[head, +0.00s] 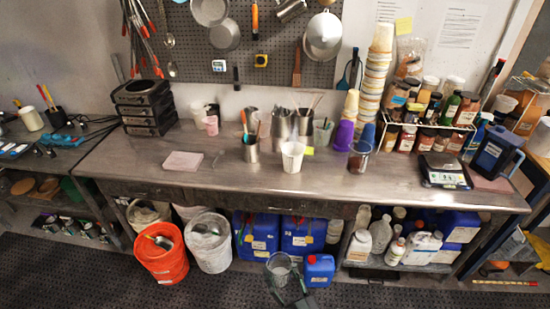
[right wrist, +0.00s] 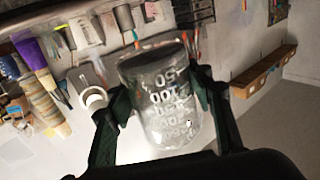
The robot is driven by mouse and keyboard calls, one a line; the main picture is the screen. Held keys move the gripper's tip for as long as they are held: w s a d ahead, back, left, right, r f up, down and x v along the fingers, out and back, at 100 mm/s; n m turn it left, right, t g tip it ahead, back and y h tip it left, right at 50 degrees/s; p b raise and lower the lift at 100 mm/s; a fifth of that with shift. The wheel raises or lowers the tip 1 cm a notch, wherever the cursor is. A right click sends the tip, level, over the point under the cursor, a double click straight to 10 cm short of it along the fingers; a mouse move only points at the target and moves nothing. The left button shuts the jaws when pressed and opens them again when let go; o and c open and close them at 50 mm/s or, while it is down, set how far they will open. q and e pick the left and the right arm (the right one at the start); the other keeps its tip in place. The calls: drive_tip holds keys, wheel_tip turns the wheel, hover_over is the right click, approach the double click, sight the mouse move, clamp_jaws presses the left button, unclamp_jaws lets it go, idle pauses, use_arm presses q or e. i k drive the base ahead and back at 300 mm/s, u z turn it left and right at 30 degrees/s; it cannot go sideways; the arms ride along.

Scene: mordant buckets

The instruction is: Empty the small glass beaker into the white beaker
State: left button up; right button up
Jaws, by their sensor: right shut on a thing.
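The small glass beaker (head: 279,265) is in my right gripper (head: 286,284), low in front of the table's front edge in the head view. In the right wrist view the beaker (right wrist: 165,110), with white markings, sits between the two dark fingers of the gripper (right wrist: 162,92). I cannot tell what is in it. The white beaker (head: 292,157) stands upright on the table, near the middle, apart from the glass beaker and farther back. A white round rim at left in the right wrist view (right wrist: 95,98) looks like it. My left gripper is not in view.
The metal table (head: 240,178) is clear around the white beaker's front. A pink block (head: 183,161) lies left; a scale (head: 442,172) stands right. Buckets (head: 162,250) stand below.

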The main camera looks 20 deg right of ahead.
sight(291, 160)
drive_tip(key=u, duration=0.5)
drive_tip(key=i, duration=0.85)
drive_tip(key=u, duration=0.3)
